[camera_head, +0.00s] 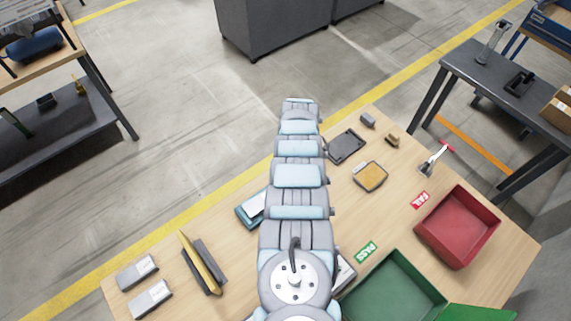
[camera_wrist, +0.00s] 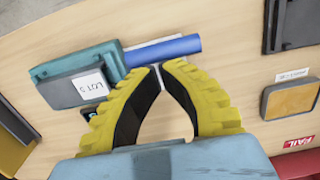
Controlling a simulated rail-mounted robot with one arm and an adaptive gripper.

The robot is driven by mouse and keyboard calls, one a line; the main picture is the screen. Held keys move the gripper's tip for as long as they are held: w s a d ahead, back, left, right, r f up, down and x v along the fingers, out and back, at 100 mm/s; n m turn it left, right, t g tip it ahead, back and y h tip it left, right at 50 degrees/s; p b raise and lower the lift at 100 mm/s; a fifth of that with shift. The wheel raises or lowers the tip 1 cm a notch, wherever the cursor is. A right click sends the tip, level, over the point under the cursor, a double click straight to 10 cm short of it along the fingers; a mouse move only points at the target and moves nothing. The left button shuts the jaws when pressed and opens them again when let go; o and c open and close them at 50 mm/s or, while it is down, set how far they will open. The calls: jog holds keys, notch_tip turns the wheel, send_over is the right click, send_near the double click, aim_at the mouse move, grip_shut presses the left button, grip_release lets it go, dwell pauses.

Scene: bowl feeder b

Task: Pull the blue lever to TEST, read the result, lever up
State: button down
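In the wrist view, a blue lever (camera_wrist: 166,50) lies crosswise at the right side of a teal and grey tester (camera_wrist: 72,78). A grey block labelled LOT 5 (camera_wrist: 78,87) sits on the tester. My gripper (camera_wrist: 159,67) has yellow ribbed fingers with black inner pads. Its tips nearly meet at the lever's near edge, with only a thin sliver between them; contact is unclear. In the head view, the tester (camera_head: 250,212) shows left of my arm, which hides the lever. No result is readable.
A green PASS bin (camera_head: 395,290) and a red FAIL bin (camera_head: 458,226) stand at the right. A tan-topped pad (camera_head: 370,176), a dark tray (camera_head: 346,146) and a red-tipped tool (camera_head: 435,158) lie beyond. Two grey blocks (camera_head: 150,298) and an upright rack (camera_head: 201,265) are at left.

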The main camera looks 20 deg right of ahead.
jog(key=shift+w, duration=0.15)
dwell(0.7)
notch_tip(320, 180, up, 13)
jog(key=s+p, duration=0.2)
jog(key=p, duration=0.6)
jog(key=shift+s+d, duration=0.2)
jog(key=shift+d, duration=0.15)
jog(key=shift+f, duration=0.1)
dwell(0.5)
